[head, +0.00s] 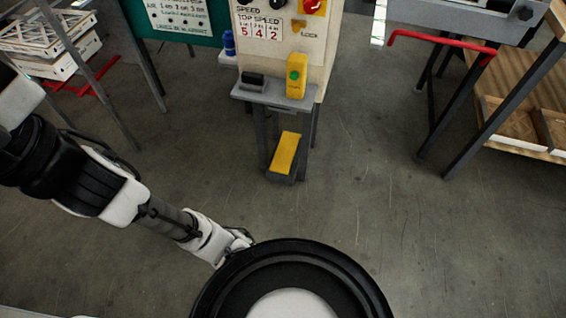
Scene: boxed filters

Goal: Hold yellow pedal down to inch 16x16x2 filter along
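The yellow pedal (285,153) is a slanted yellow plate on a dark base, low at the foot of a control stand. My gripper (242,240) is at the end of my white and black arm, below and left of the pedal in the picture and clearly apart from it. Its fingers are small and partly behind the round black part at the bottom, so I cannot tell whether they are open or shut. No filter can be identified by its size label.
White frames (45,45) are stacked at upper left. A red bar (440,40) and wooden shelf (515,122) are at right. Grey floor between is clear.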

